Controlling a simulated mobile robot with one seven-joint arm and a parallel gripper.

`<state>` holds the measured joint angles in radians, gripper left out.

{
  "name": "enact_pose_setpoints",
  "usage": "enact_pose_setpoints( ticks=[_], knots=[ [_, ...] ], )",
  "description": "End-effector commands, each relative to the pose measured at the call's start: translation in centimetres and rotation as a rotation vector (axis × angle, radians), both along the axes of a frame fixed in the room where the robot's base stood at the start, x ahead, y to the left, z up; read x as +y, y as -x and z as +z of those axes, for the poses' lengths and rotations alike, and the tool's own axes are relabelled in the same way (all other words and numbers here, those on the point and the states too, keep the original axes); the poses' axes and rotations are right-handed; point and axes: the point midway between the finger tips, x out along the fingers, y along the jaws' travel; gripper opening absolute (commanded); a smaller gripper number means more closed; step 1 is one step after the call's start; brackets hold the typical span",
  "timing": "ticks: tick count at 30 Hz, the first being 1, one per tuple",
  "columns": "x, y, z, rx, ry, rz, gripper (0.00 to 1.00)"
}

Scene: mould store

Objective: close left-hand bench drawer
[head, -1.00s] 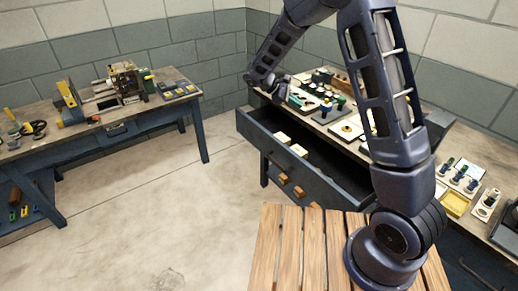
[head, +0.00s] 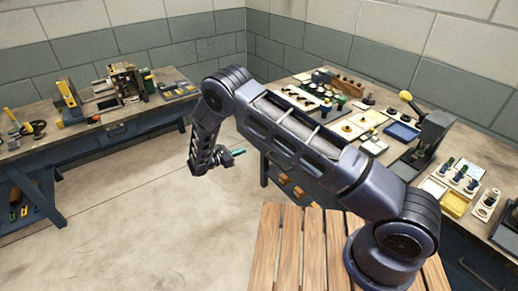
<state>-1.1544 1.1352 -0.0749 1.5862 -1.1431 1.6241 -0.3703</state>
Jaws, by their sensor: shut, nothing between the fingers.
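The right-hand workbench (head: 396,150) stands along the back and right walls. Its left-hand drawer is hidden behind my arm, so I cannot tell how far out it stands. My gripper (head: 238,152) hangs over the floor in front of the bench's left end, with its fingertips pointing right. It is shut and empty, apart from the bench as far as I can see.
Several small tools and trays cover the bench top, with a dark press (head: 431,135) towards the right. Orange-brown blocks (head: 284,179) show low under the bench. A slatted wooden surface (head: 290,250) lies below my arm. A second bench (head: 108,122) stands left. The floor between is clear.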

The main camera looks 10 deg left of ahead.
Motion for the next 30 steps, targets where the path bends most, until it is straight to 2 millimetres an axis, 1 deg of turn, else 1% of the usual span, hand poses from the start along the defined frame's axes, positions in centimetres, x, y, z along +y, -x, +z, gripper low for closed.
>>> enact_pose_setpoints(
  ticks=[1, 4, 8, 11, 17, 30],
  knots=[
    [0.7, 0.6, -1.1, -0.002, 0.022, 0.023, 0.00],
    [1.5, 1.3, -2.5, -0.007, 0.054, 0.055, 0.00],
    [2.0, 1.7, -3.3, -0.010, 0.071, 0.075, 0.00],
    [1.7, 1.4, -3.3, -0.011, 0.074, 0.077, 0.00],
    [-0.2, -0.5, -3.3, -0.010, 0.072, 0.074, 0.00],
    [-5.6, -5.9, -3.3, -0.010, 0.071, 0.074, 0.00]
  ],
)
